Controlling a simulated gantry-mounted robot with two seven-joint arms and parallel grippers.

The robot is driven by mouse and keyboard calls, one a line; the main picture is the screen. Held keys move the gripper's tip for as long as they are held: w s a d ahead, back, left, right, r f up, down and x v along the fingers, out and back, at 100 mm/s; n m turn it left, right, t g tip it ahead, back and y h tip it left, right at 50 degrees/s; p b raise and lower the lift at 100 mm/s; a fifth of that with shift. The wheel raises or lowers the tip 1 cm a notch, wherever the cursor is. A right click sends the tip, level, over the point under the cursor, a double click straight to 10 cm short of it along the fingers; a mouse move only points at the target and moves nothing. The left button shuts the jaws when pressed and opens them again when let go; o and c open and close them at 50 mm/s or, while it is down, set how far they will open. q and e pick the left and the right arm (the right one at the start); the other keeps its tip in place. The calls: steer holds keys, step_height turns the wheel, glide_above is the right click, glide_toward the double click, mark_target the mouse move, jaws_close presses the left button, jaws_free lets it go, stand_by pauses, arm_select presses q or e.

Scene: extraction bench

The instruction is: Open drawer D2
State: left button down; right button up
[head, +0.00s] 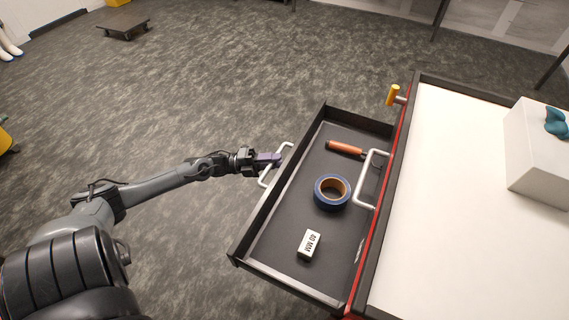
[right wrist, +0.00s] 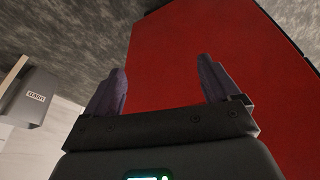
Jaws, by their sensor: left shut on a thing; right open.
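A dark drawer (head: 284,213) stands pulled out from the red-edged bench in the head view; no D2 label is readable on it. Its pale bar handle (head: 287,150) is on the outer front. My left gripper (head: 269,158) is shut on this handle, and its fingers hide part of the bar. A second pale handle (head: 371,180) shows at the bench side above the drawer's inner end. My right gripper (right wrist: 161,72) is open and empty in the right wrist view, with a broad red panel (right wrist: 185,45) beyond it.
The drawer holds an orange-handled tool (head: 345,149), a blue tape roll (head: 319,199) and a white block (head: 309,245). A white box (head: 535,155) stands on the white bench top (head: 455,190).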

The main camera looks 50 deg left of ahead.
arm_select(q)
steer(key=shift+s+a, duration=0.15)
steer(key=shift+a, duration=0.2)
steer(key=c, duration=1.1)
jaws_free()
steer(key=p+v, duration=0.2)
steer(key=v, duration=0.8)
steer(key=shift+s+a, duration=0.2)
steer(key=shift+s, duration=0.1)
